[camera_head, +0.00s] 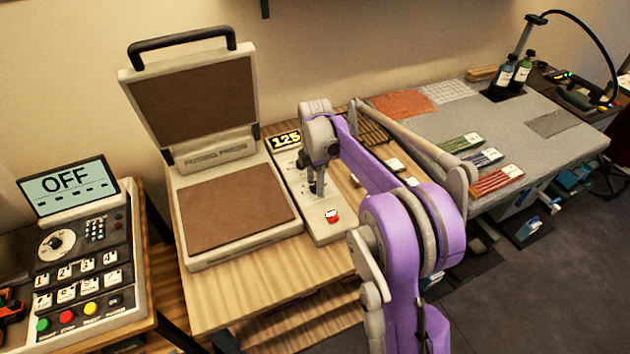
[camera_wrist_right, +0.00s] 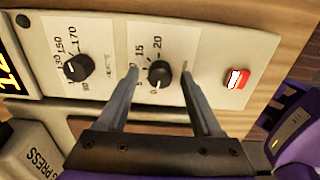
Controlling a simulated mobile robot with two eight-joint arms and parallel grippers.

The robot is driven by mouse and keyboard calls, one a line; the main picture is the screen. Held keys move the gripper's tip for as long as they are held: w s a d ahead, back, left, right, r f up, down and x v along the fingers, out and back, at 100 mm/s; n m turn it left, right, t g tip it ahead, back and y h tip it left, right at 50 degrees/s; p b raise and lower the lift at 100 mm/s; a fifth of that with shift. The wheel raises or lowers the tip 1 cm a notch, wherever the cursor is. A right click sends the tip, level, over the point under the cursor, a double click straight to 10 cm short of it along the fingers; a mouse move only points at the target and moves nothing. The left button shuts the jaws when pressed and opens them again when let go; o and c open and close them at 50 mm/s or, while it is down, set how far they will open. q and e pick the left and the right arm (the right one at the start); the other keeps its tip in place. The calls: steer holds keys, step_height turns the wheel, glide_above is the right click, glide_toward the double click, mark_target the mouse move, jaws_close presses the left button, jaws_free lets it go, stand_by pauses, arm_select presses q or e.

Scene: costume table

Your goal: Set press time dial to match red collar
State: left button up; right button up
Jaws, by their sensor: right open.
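The time dial (camera_wrist_right: 159,74) is a small black knob on the beige panel, with marks such as 15 and 20 around it; its exact setting is too small to read. My right gripper (camera_wrist_right: 160,70) is open, its two fingers on either side of this knob; I cannot tell whether they touch it. In the head view my right gripper (camera_head: 318,188) points down at the panel, hiding the dial. The open heat press (camera_head: 240,202) stands left of it. An orange-red cloth (camera_head: 405,103) lies on the grey worktop; I cannot tell if it is the red collar. My left gripper is out of view.
A second black dial (camera_wrist_right: 77,68) with marks up to 170 sits left of the time dial. A red button (camera_wrist_right: 237,78) sits to its right. A display reading 125 (camera_head: 285,140) is at the panel's back. A control box (camera_head: 88,250) reading OFF stands at far left.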

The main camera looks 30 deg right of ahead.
jaws_close()
stand_by(0.3)
steer(key=shift+m, duration=0.4)
steer(key=m, duration=0.4)
steer(key=shift+m+b, duration=0.35)
steer(key=shift+m, duration=0.05)
steer(key=m, duration=1.2)
steer(key=shift+m+b, duration=0.4)
steer(key=m, duration=0.5)
steer(key=shift+m, duration=0.3)
